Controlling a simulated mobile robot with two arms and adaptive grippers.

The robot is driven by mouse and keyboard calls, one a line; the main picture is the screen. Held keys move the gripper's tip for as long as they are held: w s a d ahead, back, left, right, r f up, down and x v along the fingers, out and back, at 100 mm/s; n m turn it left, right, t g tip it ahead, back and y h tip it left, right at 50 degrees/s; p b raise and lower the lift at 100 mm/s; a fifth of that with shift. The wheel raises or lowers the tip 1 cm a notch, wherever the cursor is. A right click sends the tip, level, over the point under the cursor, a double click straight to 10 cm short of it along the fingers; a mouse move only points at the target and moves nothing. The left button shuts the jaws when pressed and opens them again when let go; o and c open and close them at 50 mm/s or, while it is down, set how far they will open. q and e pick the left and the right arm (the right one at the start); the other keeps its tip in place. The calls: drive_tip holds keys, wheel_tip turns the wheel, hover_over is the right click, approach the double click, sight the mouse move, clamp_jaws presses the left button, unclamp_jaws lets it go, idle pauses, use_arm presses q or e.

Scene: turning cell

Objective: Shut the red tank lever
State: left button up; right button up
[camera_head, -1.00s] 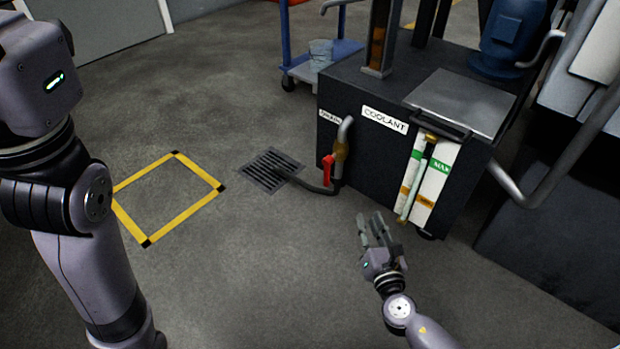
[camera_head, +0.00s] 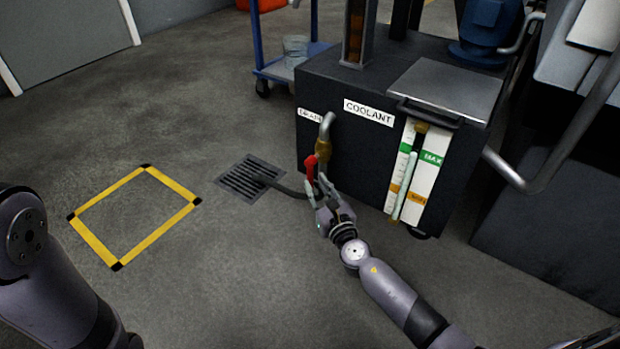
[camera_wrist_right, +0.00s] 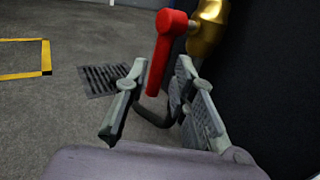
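The red lever (camera_head: 310,168) is on the brass valve (camera_head: 323,149) of the drain pipe at the left end of the black coolant tank (camera_head: 352,150). It hangs down from its pivot. In the right wrist view the red lever (camera_wrist_right: 162,62) stands between and beyond the open fingers, its lower end near the fingertips. My right gripper (camera_head: 318,190) is just below and in front of the lever; its open fingers also show in the wrist view (camera_wrist_right: 160,92). I cannot tell whether a finger touches the lever. My left arm shows at the lower left, but its gripper is out of view.
A dark hose (camera_head: 285,189) runs from the valve to a floor grate (camera_head: 250,179). A yellow floor square (camera_head: 134,214) lies to the left. A level gauge (camera_head: 418,175) is on the tank front. A blue cart (camera_head: 272,68) stands behind. The floor in front is clear.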

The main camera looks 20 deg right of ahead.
sight(311, 177)
drive_tip(key=w+b, duration=0.1)
drive_tip(key=w, duration=0.4)
drive_tip(key=shift+a, duration=0.2)
drive_tip(key=shift+c, duration=0.5)
clamp_jaws()
